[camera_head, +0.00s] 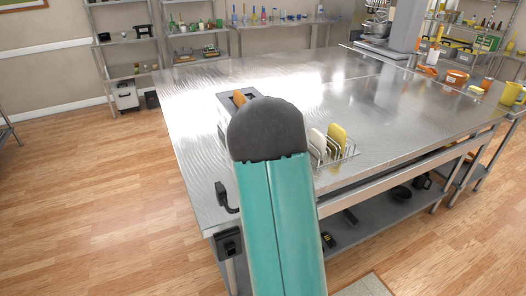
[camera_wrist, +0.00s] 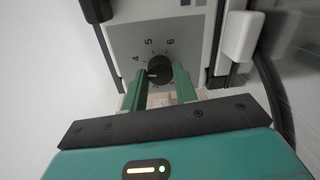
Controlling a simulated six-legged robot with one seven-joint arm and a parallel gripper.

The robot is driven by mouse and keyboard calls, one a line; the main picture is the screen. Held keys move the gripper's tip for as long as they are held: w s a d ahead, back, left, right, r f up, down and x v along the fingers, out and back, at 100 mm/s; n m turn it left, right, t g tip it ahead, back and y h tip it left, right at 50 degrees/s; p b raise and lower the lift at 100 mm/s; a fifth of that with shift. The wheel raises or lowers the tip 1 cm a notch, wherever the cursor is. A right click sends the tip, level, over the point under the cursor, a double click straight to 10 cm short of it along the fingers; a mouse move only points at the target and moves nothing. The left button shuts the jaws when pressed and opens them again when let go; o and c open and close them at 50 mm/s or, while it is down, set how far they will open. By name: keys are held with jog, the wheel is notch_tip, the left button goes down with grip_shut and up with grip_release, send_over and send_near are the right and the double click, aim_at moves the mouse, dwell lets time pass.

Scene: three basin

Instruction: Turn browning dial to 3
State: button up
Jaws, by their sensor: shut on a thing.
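The toaster (camera_head: 224,108) stands on the steel table, mostly hidden behind my arm, with brown toast (camera_head: 239,97) showing at its top. In the wrist view, the toaster's grey front panel (camera_wrist: 122,42) carries a round black browning dial (camera_wrist: 160,68). The numbers 4, 5 and 6 are readable around the dial's upper side; the lower numbers are mostly hidden. A small pale mark on the dial points left, below the 4. My gripper (camera_wrist: 161,78) has its green fingers closed on the dial's two sides. In the head view my arm hides the gripper.
In the wrist view a white lever (camera_wrist: 240,35) and a dark cable (camera_wrist: 268,75) are close on the right. The table's middle is clear.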

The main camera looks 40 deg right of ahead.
jog(key=n, duration=0.5)
jog(key=shift+n, duration=0.4)
dwell(0.3)
jog(key=o, duration=1)
jog(key=shift+s, duration=0.1)
jog(key=v, duration=1.3)
jog(key=shift+s+a, duration=0.3)
